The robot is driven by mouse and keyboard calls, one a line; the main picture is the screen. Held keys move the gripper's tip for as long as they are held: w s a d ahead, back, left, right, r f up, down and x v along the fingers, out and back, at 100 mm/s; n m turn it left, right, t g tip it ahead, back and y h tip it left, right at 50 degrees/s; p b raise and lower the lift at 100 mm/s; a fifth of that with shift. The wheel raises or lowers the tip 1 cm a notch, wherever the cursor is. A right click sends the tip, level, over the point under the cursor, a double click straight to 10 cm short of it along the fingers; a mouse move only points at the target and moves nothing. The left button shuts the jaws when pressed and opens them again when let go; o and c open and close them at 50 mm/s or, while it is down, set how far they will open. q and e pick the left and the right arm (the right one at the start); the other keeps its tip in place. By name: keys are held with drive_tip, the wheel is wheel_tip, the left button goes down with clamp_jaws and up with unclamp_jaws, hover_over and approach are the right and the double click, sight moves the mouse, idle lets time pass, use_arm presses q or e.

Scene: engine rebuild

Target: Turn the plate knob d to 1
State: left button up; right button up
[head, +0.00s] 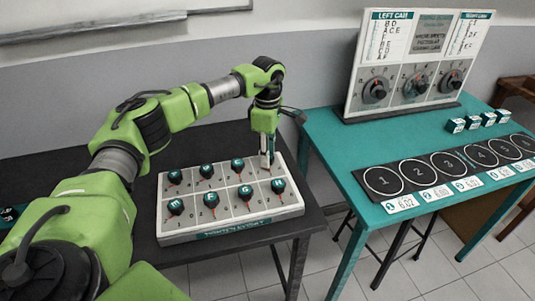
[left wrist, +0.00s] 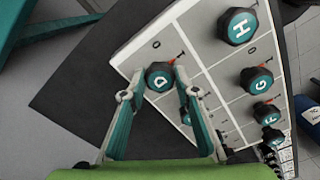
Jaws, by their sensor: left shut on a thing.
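The plate knob d (left wrist: 160,77) is a dark, many-sided knob with a teal top lettered D, in the left wrist view. My left gripper (left wrist: 168,88) is shut on it, with one finger on each side. A red pointer tip shows at its upper right, on the side of the printed 0 and 1; which of the two it marks is hard to tell. In the head view my left gripper (head: 267,161) reaches down at the far right corner of the white knob plate (head: 225,229) and hides the knob. My right gripper is not in view.
Knob H (head: 278,185) and knob G (head: 245,191) stand close by in the front row; several more knobs fill the plate. The plate lies on a dark table (head: 313,217). A teal table (head: 330,150) with a dial panel (head: 398,95) and numbered circles is at the right.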

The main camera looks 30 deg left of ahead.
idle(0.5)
use_arm(q)
drive_tip(key=o, duration=1.1)
wheel_tip(320, 180, up, 12)
